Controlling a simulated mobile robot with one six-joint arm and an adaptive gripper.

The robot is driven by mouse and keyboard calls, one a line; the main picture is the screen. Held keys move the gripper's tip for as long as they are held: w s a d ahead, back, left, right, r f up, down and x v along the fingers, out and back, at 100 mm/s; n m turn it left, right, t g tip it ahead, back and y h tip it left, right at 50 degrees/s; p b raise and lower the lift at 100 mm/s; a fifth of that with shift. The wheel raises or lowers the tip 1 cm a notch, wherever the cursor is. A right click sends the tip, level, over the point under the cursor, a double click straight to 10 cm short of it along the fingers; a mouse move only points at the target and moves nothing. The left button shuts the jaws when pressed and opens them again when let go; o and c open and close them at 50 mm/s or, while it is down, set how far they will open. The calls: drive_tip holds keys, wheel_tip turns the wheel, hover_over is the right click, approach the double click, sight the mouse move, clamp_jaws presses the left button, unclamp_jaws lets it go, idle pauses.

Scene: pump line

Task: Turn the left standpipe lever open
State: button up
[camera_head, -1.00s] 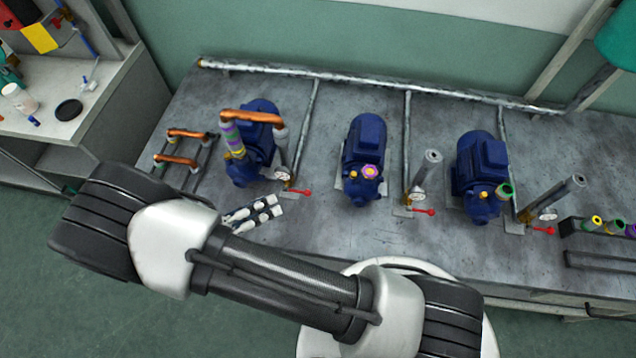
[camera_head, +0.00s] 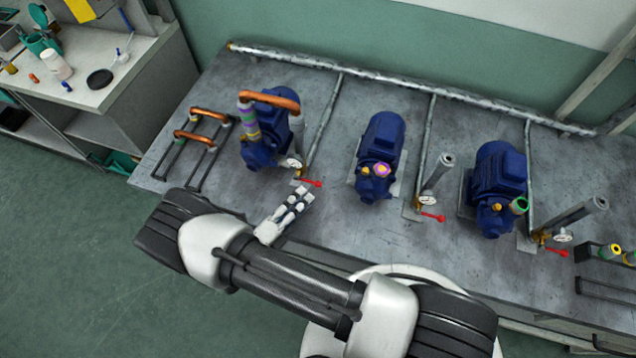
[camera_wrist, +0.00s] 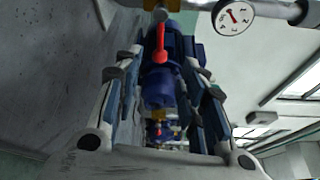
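The left standpipe's red lever (camera_head: 311,183) sits at the foot of the left standpipe, by a round white gauge (camera_head: 290,163), and points right in the head view. In the wrist view the red lever (camera_wrist: 160,43) shows between the fingers, toward their far ends, with the gauge (camera_wrist: 233,17) at upper right. My gripper (camera_head: 303,195) is just in front of the lever, at the table's front side. In the wrist view my gripper (camera_wrist: 165,62) has its two fingers apart with a gap between them. I cannot tell whether either finger touches the lever.
Blue pumps stand in a row, the left one (camera_head: 262,150) with an orange hose (camera_head: 270,98). The middle lever (camera_head: 433,217) and right lever (camera_head: 557,252) are farther right. A black rack (camera_head: 190,150) stands left. The tabletop (camera_head: 340,215) right of my gripper is bare.

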sight(318, 184)
drive_tip(key=x, duration=0.7)
drive_tip(key=shift+w+d+b, duration=0.2)
drive_tip(key=shift+d+b, duration=0.1)
drive_tip(key=shift+b, duration=0.1)
drive_tip(key=shift+c, duration=0.3)
clamp_jaws()
